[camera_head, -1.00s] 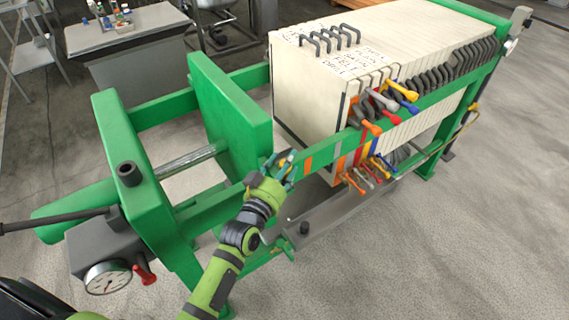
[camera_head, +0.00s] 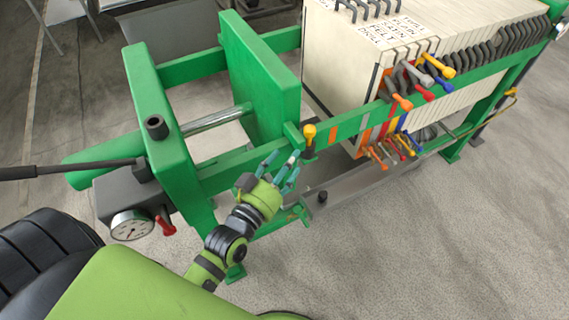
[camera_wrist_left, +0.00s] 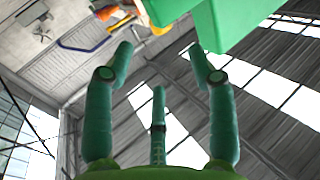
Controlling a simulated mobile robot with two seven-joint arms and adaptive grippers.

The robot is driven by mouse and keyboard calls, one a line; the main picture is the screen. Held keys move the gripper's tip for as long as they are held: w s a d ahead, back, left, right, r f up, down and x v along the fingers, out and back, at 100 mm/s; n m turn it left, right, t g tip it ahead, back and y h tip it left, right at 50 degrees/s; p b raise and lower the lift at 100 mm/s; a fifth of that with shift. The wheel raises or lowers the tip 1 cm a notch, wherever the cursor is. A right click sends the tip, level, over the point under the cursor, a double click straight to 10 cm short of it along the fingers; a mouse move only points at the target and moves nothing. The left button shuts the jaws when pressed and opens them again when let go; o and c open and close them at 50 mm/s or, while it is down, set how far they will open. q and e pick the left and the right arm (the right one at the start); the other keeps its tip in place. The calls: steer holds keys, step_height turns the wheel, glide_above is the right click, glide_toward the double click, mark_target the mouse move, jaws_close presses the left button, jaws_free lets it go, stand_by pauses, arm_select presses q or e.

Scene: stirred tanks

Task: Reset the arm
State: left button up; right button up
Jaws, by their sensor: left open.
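My left gripper (camera_head: 280,172) is open, with its teal fingers pointing up beside the green side rail of the press. In the left wrist view my left gripper (camera_wrist_left: 160,70) shows spread fingers with nothing between them. A yellow-orange handle (camera_head: 309,133) stands upright on the green rail, just beyond the fingertips and apart from them. In the left wrist view a green block (camera_wrist_left: 215,22) lies beyond the fingers at the top. My right gripper is out of view.
The green press frame (camera_head: 165,130) and its green plate (camera_head: 262,85) stand close to my left arm. A white plate stack (camera_head: 350,60) with several coloured handles is at right. A gauge (camera_head: 132,226) and red lever (camera_head: 165,226) are at left. Floor at right is clear.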

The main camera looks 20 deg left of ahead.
arm_select(q)
steer(key=shift+s, duration=0.25)
stand_by(0.5)
steer(key=s+f+g, duration=0.3)
steer(key=s+f, duration=0.1)
steer(key=f, duration=0.7)
steer(key=s+f+g, duration=0.3)
steer(key=f, duration=0.8)
steer(key=s+f+g, duration=0.3)
steer(key=s+f, duration=0.1)
steer(key=f, duration=0.7)
steer(key=s+a+f+g, duration=0.1)
steer(key=s+f+g, duration=0.1)
steer(key=s+f, duration=0.3)
steer(key=s+a+f+m+g+y, duration=0.1)
steer(key=s+f, duration=0.4)
steer(key=s, duration=0.6)
steer(key=s+a+f+g+y, duration=0.1)
steer(key=s+a+f+g, duration=0.1)
steer(key=s+f+g, duration=0.3)
steer(key=s, duration=0.3)
steer(key=shift+s+a+m, duration=0.3)
steer(key=shift+s+a, duration=0.05)
steer(key=shift+a, duration=0.05)
